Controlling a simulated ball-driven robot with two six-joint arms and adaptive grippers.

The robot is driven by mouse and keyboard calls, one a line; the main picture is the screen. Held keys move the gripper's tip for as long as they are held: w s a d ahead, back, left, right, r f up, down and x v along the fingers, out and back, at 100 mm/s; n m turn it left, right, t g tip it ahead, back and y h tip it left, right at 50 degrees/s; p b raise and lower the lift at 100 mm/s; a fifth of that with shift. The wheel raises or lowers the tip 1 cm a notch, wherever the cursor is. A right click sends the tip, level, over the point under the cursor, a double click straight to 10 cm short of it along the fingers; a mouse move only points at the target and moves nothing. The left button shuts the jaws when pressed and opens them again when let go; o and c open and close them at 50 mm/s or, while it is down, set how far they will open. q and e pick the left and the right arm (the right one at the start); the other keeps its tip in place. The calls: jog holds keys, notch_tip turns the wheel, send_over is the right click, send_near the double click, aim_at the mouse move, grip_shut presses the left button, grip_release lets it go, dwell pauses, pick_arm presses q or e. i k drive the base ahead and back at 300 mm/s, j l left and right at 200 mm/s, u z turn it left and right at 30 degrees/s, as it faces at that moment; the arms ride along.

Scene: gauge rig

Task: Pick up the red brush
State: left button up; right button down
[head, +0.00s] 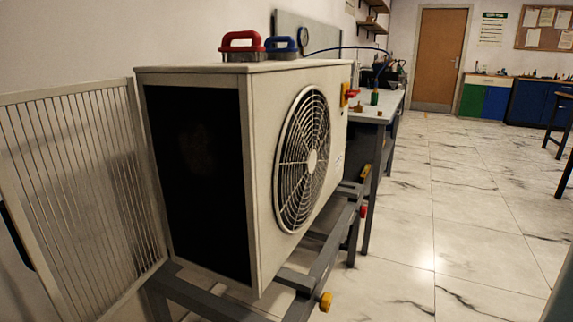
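The red brush (241,42) sits on top of the large white fan unit (255,68), near its back left. It has a red loop handle over a grey base. A blue brush (281,45) of similar shape stands just to its right, very close to it. Neither of my grippers shows in the head view, so their state is hidden.
A slatted panel (75,190) stands open at the left of the unit. The unit rests on a grey metal frame (322,265) with yellow and red knobs. A workbench (381,108) with small items stands behind. The marble floor (450,220) at right is clear.

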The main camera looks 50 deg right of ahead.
aim_at(256, 48)
jog(key=z, duration=1.45)
